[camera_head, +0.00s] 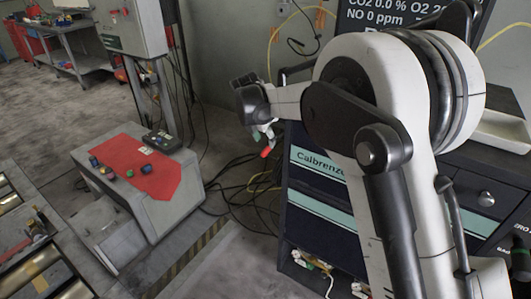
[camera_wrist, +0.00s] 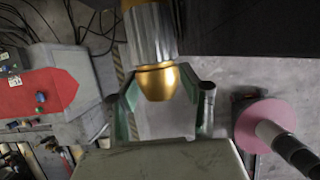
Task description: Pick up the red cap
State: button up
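In the head view, a small red piece (camera_head: 266,152) shows just below the tip of my gripper (camera_head: 263,132). It may be the red cap, but it is too small to be sure. In the wrist view, the greenish fingers of my gripper (camera_wrist: 158,86) stand apart. A silver cylinder with a gold end (camera_wrist: 157,80) lies between the fingertips and runs out of the top of the picture. I cannot tell whether the fingers press on it. No red cap is clearly seen in the wrist view.
A grey console with a red cover (camera_head: 140,166) stands left of my gripper. A dark cabinet (camera_head: 325,190) stands close on the right, partly behind my arm. Cables (camera_head: 248,190) lie on the floor between them. In the wrist view, a pink disc (camera_wrist: 264,118) is at the right.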

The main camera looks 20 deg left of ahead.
aim_at(267, 148)
jog(key=shift+x, duration=2.7)
jog(key=shift+s, duration=0.1)
jog(key=c, duration=1)
